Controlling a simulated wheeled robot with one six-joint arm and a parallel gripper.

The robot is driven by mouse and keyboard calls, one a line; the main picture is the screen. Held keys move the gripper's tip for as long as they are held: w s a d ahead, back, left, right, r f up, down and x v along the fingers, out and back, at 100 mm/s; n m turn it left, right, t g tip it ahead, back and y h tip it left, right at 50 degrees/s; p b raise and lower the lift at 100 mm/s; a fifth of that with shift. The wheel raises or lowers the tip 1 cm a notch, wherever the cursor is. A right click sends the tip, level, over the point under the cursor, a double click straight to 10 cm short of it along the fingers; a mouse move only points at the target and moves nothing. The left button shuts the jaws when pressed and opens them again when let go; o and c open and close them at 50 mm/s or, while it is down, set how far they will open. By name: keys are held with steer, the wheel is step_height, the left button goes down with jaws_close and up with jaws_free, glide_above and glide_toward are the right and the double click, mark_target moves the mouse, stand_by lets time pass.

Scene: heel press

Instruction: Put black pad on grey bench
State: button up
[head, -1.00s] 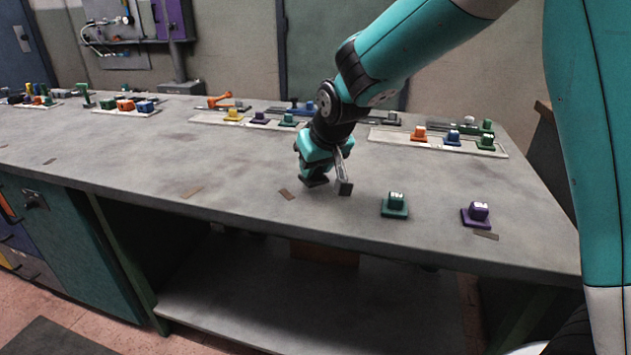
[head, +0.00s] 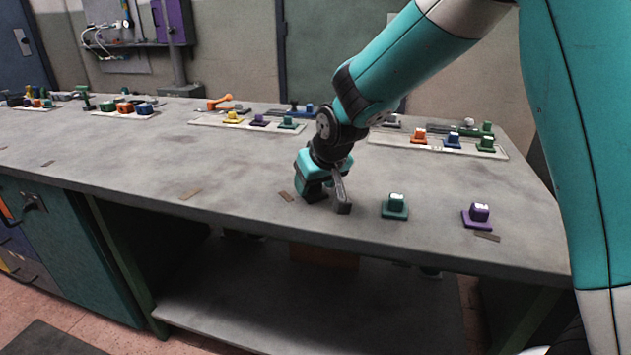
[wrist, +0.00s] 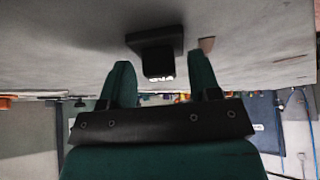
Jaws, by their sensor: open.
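The black pad (wrist: 152,38) shows in the wrist view, a flat dark base with a raised block bearing pale marks. Its base appears to rest on the grey bench (wrist: 60,45). My gripper (wrist: 162,72) is open, with one teal finger on each side of the block; gaps show on both sides in the picture. In the head view my gripper (head: 326,203) is low over the front part of the grey bench (head: 130,170). The pad cannot be made out clearly there, as the gripper covers that spot.
A green pad (head: 395,208) and a purple pad (head: 477,216) stand to the right of my gripper. White trays (head: 240,124) with coloured pieces line the back. The bench's front edge is close. The left middle of the bench is clear.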

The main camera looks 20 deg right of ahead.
steer(key=a+p+v, duration=0.1)
steer(key=p+v, duration=0.1)
steer(key=v, duration=1)
steer(key=s+a+n+g+y, duration=0.1)
steer(key=s+a+n+g, duration=0.1)
steer(key=s, duration=1.1)
steer(key=s+a+n+g+y, duration=0.2)
steer(key=s+a+n+g, duration=0.1)
steer(key=s, duration=0.9)
steer(key=shift+s+a+f+g, duration=0.3)
steer(key=shift+s+f+g, duration=0.05)
steer(key=shift+f+g, duration=0.15)
